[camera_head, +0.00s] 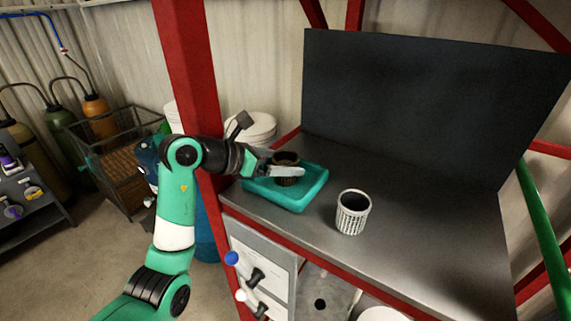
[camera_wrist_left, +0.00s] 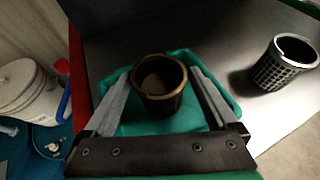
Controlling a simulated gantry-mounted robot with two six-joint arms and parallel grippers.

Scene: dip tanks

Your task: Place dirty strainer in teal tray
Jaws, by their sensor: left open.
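A brown, dirty strainer (camera_head: 287,159) stands upright in the teal tray (camera_head: 312,188) on the metal bench. In the left wrist view the strainer (camera_wrist_left: 160,82) is between the two spread fingers of my left gripper (camera_wrist_left: 165,95), and the teal tray (camera_wrist_left: 133,119) lies beneath it. My left gripper (camera_head: 285,167) is open around the strainer, with a gap visible on the right side. The near finger covers part of the strainer in the head view. My right gripper is not in view.
A pale mesh strainer (camera_head: 352,213) stands upright on the bench (camera_head: 420,230), right of the tray; it also shows in the left wrist view (camera_wrist_left: 284,64). A dark back panel (camera_head: 420,105) rises behind. A red post (camera_head: 190,75) stands close to my left arm. The bench's right side is clear.

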